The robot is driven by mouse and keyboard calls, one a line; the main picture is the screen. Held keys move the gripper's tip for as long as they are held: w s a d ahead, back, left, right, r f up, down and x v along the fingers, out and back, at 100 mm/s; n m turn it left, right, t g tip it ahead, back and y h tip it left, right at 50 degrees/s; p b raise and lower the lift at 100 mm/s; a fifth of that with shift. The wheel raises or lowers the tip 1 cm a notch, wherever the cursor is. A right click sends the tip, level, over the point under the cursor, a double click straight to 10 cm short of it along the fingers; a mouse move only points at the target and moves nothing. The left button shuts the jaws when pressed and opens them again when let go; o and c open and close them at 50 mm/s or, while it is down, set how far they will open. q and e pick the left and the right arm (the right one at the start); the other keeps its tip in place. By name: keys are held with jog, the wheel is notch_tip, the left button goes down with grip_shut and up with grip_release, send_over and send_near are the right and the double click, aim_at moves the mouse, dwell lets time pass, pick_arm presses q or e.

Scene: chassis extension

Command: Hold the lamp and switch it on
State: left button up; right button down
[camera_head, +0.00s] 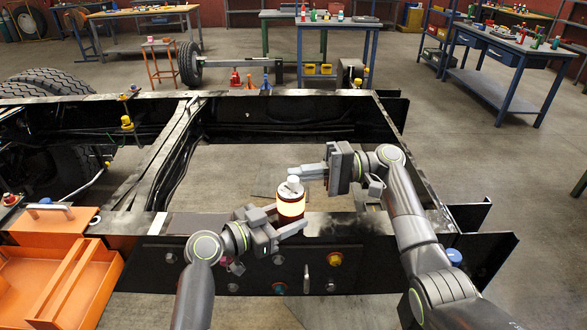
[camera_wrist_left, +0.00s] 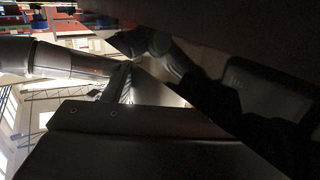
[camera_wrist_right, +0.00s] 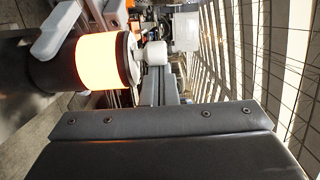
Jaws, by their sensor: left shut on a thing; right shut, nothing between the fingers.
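The lamp (camera_head: 291,205) has a dark body, a glowing yellow-orange band and a white knob on top. It stands upright between the fingers of my left gripper (camera_head: 280,221), which is shut on it above the frame's front beam. The right wrist view shows the lit band (camera_wrist_right: 98,62) and the white knob (camera_wrist_right: 155,54) close up. My right gripper (camera_head: 308,171) is shut and empty, its fingertips pointing left just above and beside the knob. In the right wrist view the shut fingers (camera_wrist_right: 160,75) reach towards the knob; I cannot tell whether they touch it. The left wrist view is mostly dark.
The black chassis frame (camera_head: 225,222) surrounds an open gap behind the lamp. An orange tray (camera_head: 50,275) sits at the left front. Blue-legged workbenches (camera_head: 510,55) stand behind.

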jog(key=shift+s+d, duration=0.25)
jog(key=shift+s, duration=0.1)
jog(key=shift+w+a, duration=0.1)
jog(key=w+d, duration=0.5)
jog(key=d, duration=0.3)
dwell(0.5)
jog(key=shift+w+r, duration=0.1)
jog(key=shift+r, duration=0.05)
jog(key=shift+r, duration=2.9)
